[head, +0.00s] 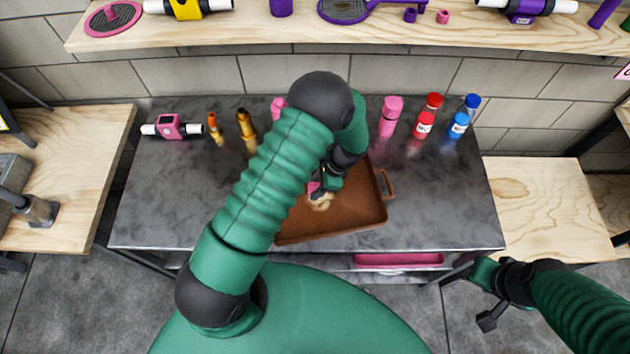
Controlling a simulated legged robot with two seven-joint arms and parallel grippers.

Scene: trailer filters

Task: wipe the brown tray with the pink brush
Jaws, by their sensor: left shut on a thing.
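The brown tray (350,217) lies on the dark table, with a handle at its right side. My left arm reaches over it and hides its left and back parts. My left gripper (322,186) is shut on the pink brush (314,187) inside the tray. The brush's pale bristles (321,202) point down at the tray floor; I cannot tell whether they touch it. My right gripper (485,295) is at the lower right, in front of the table and away from the tray. Its fingers look spread apart and empty.
A wooden shelf (270,31) runs above. The table's right front is clear.

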